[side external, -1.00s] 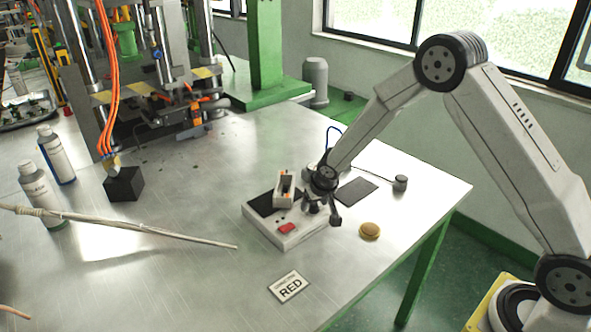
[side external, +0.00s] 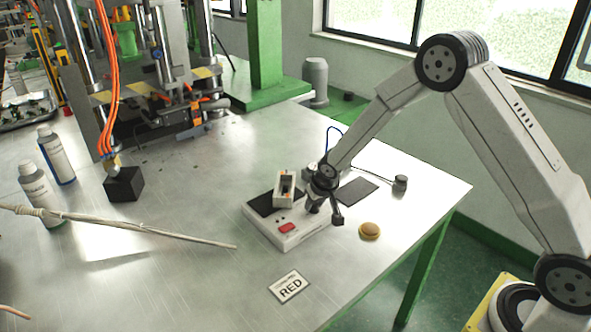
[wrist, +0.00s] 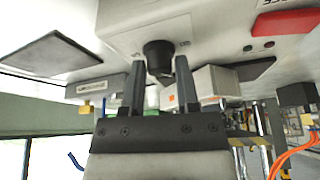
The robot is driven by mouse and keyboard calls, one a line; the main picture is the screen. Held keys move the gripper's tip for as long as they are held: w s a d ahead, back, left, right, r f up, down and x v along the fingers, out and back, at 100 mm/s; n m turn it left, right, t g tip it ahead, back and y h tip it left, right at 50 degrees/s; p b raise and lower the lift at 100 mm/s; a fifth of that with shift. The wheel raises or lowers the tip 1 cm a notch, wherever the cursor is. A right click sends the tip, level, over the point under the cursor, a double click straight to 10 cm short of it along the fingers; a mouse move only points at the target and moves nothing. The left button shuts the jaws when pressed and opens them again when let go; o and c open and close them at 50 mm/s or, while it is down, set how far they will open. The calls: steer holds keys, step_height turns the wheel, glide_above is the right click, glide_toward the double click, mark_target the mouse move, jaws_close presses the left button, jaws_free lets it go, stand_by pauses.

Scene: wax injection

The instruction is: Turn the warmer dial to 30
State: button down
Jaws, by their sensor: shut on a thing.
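The warmer (side external: 259,226) is a white box with a dark top plate and a red switch (side external: 287,227), standing on the metal table. Its dial (wrist: 158,57) is a round black knob on a pale panel in the wrist view. My gripper (wrist: 161,68) has one finger on each side of the dial and is shut on it. In the side view my gripper (side external: 314,206) is at the right end of the warmer and hides the dial. The dial's scale and pointer setting cannot be read.
A small open-topped block (side external: 284,186) sits on the warmer. A long pale rod (side external: 150,229) lies left.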

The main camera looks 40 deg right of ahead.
steer(key=shift+s+d+n+y, duration=0.1)
steer(key=shift+n+y, duration=0.5)
steer(key=shift+n, duration=0.9)
steer(key=shift+n+y, duration=0.6)
steer(key=shift+n, duration=0.9)
steer(key=shift+f+n, duration=0.1)
steer(key=shift+n, duration=0.2)
steer(key=shift+d+n+g+y, duration=0.1)
steer(key=shift+n+g+y, duration=0.3)
steer(key=shift+n, duration=0.8)
steer(key=shift+n+g+y, duration=0.3)
steer(key=shift+n+y, duration=0.2)
steer(key=shift+n, duration=0.7)
steer(key=shift+c, duration=1.8)
jaws_free()
steer(key=shift+r, duration=0.2)
